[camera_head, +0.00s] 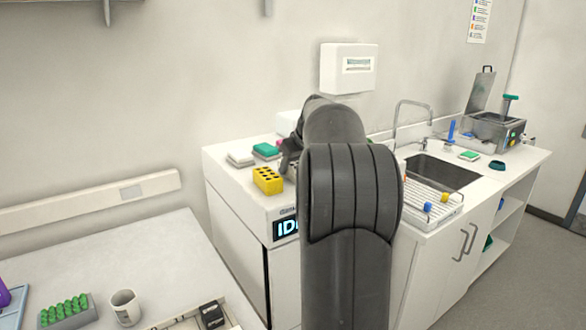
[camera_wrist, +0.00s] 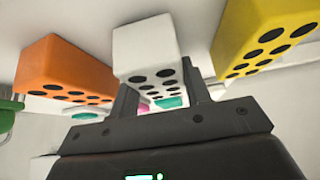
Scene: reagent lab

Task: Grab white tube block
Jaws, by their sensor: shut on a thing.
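The white tube block (camera_wrist: 146,42) with dark round holes is in the middle of the wrist view. My gripper (camera_wrist: 156,80) is shut on it, one finger on each side. Whether the block touches the surface under it I cannot tell. In the head view my gripper (camera_head: 288,158) shows only partly at the left of my arm, above the white cabinet top. The white block is not clearly visible there.
A yellow tube block (camera_wrist: 268,40) is close on the right in the wrist view, and an orange block (camera_wrist: 62,72) is on the left. The yellow block also shows in the head view (camera_head: 267,180). A sink (camera_head: 440,172) and wire rack (camera_head: 432,203) lie to the right.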

